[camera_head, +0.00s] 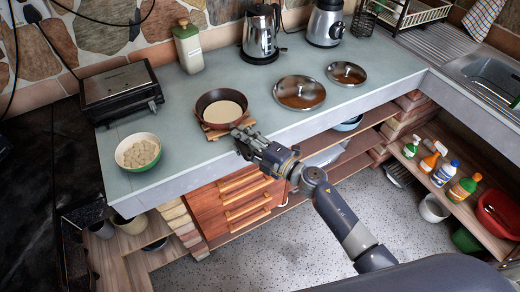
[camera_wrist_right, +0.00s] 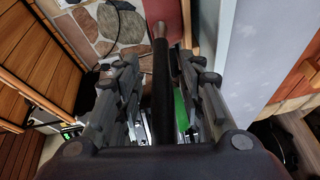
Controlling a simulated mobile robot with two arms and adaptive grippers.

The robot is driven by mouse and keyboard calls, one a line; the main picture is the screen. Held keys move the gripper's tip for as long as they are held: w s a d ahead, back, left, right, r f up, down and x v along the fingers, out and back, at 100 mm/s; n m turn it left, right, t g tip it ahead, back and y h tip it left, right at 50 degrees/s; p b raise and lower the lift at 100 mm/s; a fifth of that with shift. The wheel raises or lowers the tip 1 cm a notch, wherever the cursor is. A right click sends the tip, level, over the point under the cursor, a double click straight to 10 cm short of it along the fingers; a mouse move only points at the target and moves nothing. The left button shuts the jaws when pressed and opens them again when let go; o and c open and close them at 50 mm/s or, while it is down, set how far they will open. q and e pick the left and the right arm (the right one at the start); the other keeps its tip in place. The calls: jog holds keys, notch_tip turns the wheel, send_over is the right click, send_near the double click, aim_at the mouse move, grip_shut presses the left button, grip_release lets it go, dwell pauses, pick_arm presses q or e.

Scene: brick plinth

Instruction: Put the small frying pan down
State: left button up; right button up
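The small frying pan (camera_head: 208,97) is dark and round with a beige inside. It sits level on a wooden trivet (camera_head: 213,133) on the grey counter. My right gripper (camera_head: 243,139) is just in front of the pan, above the counter's front edge. In the right wrist view, a dark handle with a brown end (camera_wrist_right: 161,75) runs between the two fingers. The fingers stand apart, with a visible gap beside the handle, so the gripper looks open around it. The join of handle and pan is not clear. My left gripper is out of view.
Two pan lids (camera_head: 299,92) (camera_head: 346,73) lie right of the pan. A green bowl (camera_head: 138,151) and a black grill (camera_head: 121,92) stand left. A kettle (camera_head: 261,33) and a canister (camera_head: 188,47) stand behind. Counter between bowl and trivet is clear.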

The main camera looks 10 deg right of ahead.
jog(key=b+v, duration=0.1)
jog(key=v, duration=0.9)
jog(key=shift+s+b, duration=0.3)
jog(key=s+d+f+m+h, duration=0.1)
jog(key=d+f+m+h, duration=0.3)
jog(key=f, duration=0.6)
jog(key=s+d+f+m+h, duration=0.1)
jog(key=d+f+m+h, duration=0.25)
jog(key=f+m, duration=0.45)
jog(key=s+d+f+m+g+h, duration=0.15)
jog(key=s+f, duration=0.25)
jog(key=f, duration=0.4)
jog(key=s+d+f+m+g+h, duration=0.1)
jog(key=s+d+f+m+g, duration=0.15)
jog(key=s+f, duration=0.4)
jog(key=s+f+m+g, duration=0.2)
jog(key=s+f, duration=0.4)
jog(key=s, duration=0.4)
jog(key=s+f+m+g+h, duration=0.1)
jog(key=s+f+m+g, duration=0.1)
jog(key=s+f, duration=0.4)
jog(key=s+f+m+g, duration=0.2)
jog(key=s+f+g, duration=0.2)
jog(key=s, duration=1.1)
jog(key=shift+a+f+h, duration=0.2)
jog(key=shift+f+h, duration=0.1)
jog(key=shift+f, duration=0.65)
